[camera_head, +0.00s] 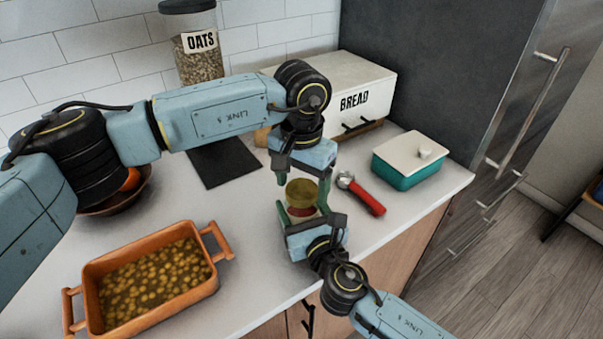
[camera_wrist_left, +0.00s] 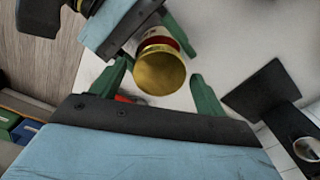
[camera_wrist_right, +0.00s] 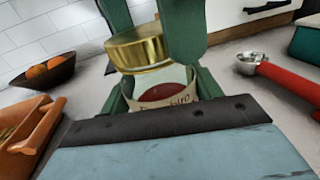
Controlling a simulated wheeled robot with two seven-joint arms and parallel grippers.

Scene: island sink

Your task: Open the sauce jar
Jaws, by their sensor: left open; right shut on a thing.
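The sauce jar (camera_head: 302,210) is a small glass jar with red sauce, a paper label and a gold lid (camera_head: 300,191). My right gripper (camera_head: 303,212) is shut on the jar's body from the front and holds it near the counter's edge. The label and red sauce show in the right wrist view (camera_wrist_right: 166,93). My left gripper (camera_head: 303,181) points down from above, open, its fingers on either side of the lid. In the left wrist view the lid (camera_wrist_left: 160,70) lies between the open fingers with gaps. I cannot tell whether the lid is fully seated.
A red-handled tool (camera_head: 362,193) lies right of the jar, near a teal dish with a cream lid (camera_head: 405,165). A bread box (camera_head: 345,85) and oats jar (camera_head: 200,60) stand behind. An orange casserole (camera_head: 150,280) is at front left. A dark board (camera_head: 222,165) lies behind.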

